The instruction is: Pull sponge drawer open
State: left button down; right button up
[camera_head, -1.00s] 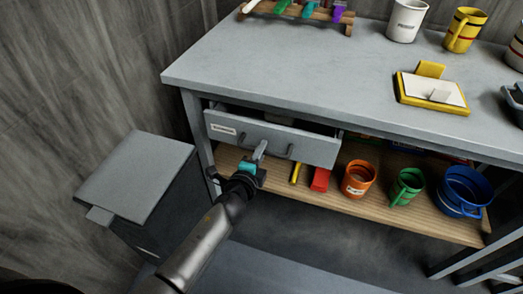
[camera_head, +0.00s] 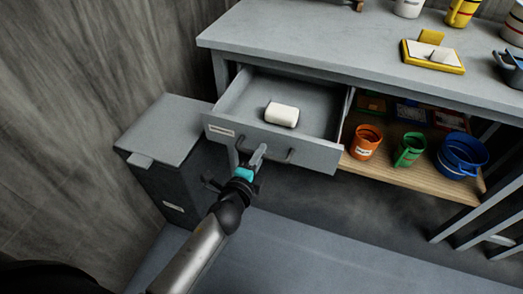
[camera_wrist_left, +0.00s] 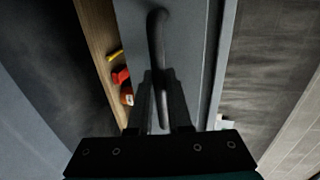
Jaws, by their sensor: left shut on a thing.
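The grey drawer (camera_head: 310,150) under the bench top is pulled well out, with a small white label at the left of its front. A white sponge (camera_head: 282,115) lies inside it, near the middle. My left gripper (camera_head: 257,158) is at the drawer front, shut on the dark bar handle (camera_head: 280,156). In the left wrist view the handle (camera_wrist_left: 157,40) runs between the two fingers of the left gripper (camera_wrist_left: 161,100). My right gripper is not in view.
A grey bin (camera_head: 170,130) stands to the left of the bench. An orange mug (camera_head: 366,142), a green mug (camera_head: 410,149) and a blue pot (camera_head: 458,155) stand on the wooden lower shelf (camera_head: 410,179). The floor in front is clear.

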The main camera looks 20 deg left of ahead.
pick_arm(q)
jog(key=shift+s, duration=0.35)
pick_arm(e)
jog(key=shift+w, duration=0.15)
pick_arm(q)
jog(key=c, duration=0.9)
grip_release()
jog(key=shift+o, duration=0.3)
jog(key=shift+s, duration=0.1)
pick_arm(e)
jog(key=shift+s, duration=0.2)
pick_arm(q)
jog(key=v, duration=1.5)
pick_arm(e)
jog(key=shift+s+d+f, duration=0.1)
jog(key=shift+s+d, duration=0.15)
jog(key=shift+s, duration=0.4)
